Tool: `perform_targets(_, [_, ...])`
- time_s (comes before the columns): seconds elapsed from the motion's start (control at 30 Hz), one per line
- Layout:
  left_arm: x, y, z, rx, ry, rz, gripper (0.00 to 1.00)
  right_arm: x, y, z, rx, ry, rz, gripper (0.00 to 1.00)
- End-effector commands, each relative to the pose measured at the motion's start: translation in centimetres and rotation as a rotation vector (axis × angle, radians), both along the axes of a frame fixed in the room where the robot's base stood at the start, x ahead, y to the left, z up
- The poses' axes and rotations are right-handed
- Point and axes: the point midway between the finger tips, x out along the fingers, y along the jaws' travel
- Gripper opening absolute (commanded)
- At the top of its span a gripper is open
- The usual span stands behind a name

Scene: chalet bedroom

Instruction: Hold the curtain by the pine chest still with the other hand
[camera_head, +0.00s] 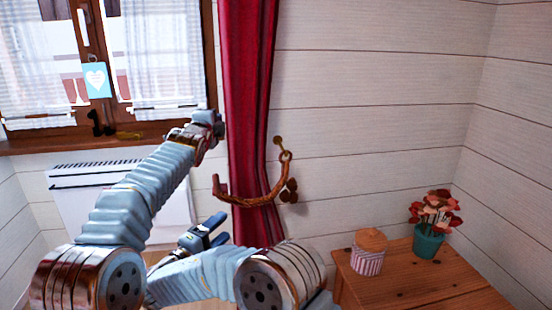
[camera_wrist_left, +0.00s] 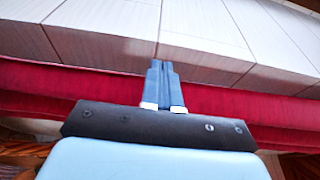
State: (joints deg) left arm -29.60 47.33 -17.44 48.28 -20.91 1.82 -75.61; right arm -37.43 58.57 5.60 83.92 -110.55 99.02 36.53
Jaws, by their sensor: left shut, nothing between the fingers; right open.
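The red curtain (camera_head: 250,90) hangs beside the window, gathered lower down by a brown tieback (camera_head: 262,198) hooked to the wall. The pine chest (camera_head: 425,275) stands at the lower right. My left gripper (camera_head: 219,124) is at the curtain's left edge, above the tieback. In the left wrist view its fingers (camera_wrist_left: 162,66) are shut together with nothing between them, and the curtain (camera_wrist_left: 60,85) runs across behind them; I cannot tell whether they touch it. My right gripper (camera_head: 218,230) is open and empty, lower down, left of the curtain below the tieback.
A striped pot with a lid (camera_head: 369,254) and a teal flowerpot with red flowers (camera_head: 430,240) stand on the chest. A white radiator (camera_head: 90,205) is under the window (camera_head: 155,60).

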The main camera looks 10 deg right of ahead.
Motion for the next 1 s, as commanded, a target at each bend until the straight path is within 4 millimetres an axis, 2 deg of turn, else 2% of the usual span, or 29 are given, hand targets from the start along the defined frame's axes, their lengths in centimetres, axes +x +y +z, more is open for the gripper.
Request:
perform_targets(0.03, [-0.3, -1.6, -0.5, -0.002, 0.008, -0.022, 0.00, 0.0, 0.0, 0.0, 0.000, 0.000, 0.000, 0.59])
perform_targets(0.47, [-0.3, -1.5, -0.5, -0.002, 0.008, -0.022, 0.00, 0.0, 0.0, 0.0, 0.000, 0.000, 0.000, 0.59])
perform_targets(1.0, [-0.2, 2.6, -0.1, -0.003, 0.006, -0.013, 0.00, 0.0, 0.0, 0.9, 0.000, 0.000, 0.000, 0.59])
